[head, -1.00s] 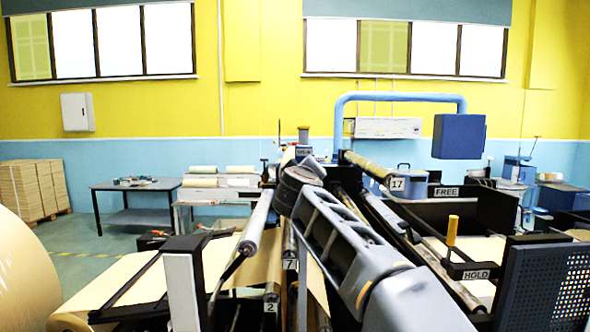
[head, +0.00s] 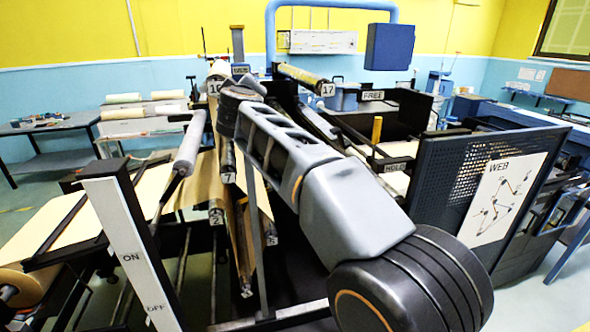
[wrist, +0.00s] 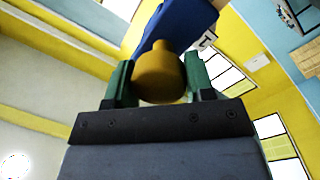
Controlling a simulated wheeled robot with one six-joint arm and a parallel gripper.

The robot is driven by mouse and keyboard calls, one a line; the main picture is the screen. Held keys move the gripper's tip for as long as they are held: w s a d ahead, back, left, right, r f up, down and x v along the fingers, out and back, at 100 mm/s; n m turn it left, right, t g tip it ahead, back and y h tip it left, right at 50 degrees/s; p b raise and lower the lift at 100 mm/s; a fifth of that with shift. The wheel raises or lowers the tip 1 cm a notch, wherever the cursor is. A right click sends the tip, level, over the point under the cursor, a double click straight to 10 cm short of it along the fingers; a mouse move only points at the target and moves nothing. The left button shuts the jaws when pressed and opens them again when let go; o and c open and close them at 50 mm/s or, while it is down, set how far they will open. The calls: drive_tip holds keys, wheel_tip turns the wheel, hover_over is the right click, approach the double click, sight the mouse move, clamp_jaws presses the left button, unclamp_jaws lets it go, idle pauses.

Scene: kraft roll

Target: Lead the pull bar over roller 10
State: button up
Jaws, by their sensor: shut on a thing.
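My gripper (wrist: 158,82) shows in the wrist view, its two green fingers on either side of an ochre, rounded grip (wrist: 159,72). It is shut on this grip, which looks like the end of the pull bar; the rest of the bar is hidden. In the head view my arm reaches away over the machine, and I cannot make out the gripper or the bar. The roller with a plate that seems to read 10 (head: 214,88) is just left of my arm's far joint. Brown paper web (head: 207,180) hangs among the rollers below.
Roller 17 (head: 305,76) lies beyond, right of my arm. A blue box (head: 390,46) hangs from a blue pipe. A perforated dark panel with a WEB diagram (head: 503,195) stands at right, and an ON/OFF post (head: 130,250) at front left.

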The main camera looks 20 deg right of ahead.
drive_tip(key=s+d+f+b, duration=0.1)
drive_tip(key=d+f+b, duration=0.6)
drive_tip(key=f+b, duration=0.4)
drive_tip(key=s+d+f+b, duration=0.1)
drive_tip(key=d+f+b, duration=0.7)
drive_tip(key=f, duration=0.7)
drive_tip(key=shift+b, duration=1.4)
drive_tip(key=shift+d+r, duration=0.1)
